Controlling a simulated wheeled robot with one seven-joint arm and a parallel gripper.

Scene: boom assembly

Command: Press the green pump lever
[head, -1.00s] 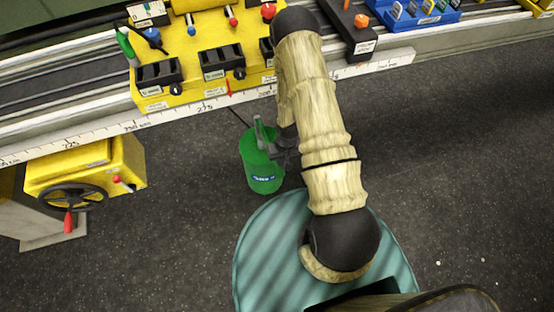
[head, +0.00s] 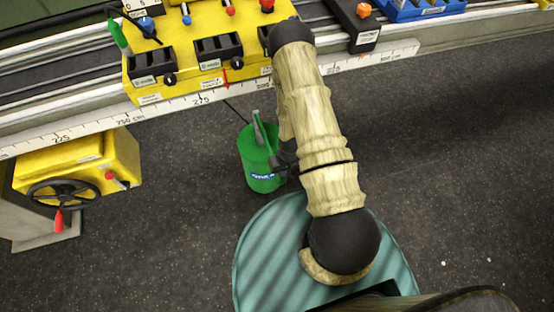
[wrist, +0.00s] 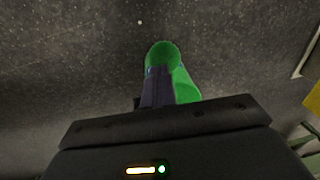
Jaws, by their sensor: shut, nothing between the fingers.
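A green lever handle (head: 118,37) stands at the left end of the yellow control panel (head: 150,98) in the head view. A green can-like vessel (head: 263,178) with a white and blue label stands on the floor below the rail. My gripper (head: 274,160) is low beside the right side of this vessel, well away from the panel handle. A grey-green upright piece shows at the vessel's top; I cannot tell whose part it is. In the wrist view my dark shut fingers (wrist: 158,88) overlap a green shape (wrist: 183,85) and hide part of it.
A long rail with a white scale (head: 370,61) runs across above the floor. A yellow box with a black handwheel (head: 65,193) hangs at the left. A blue tray (head: 420,10) is at the top right. The dark floor at right is open.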

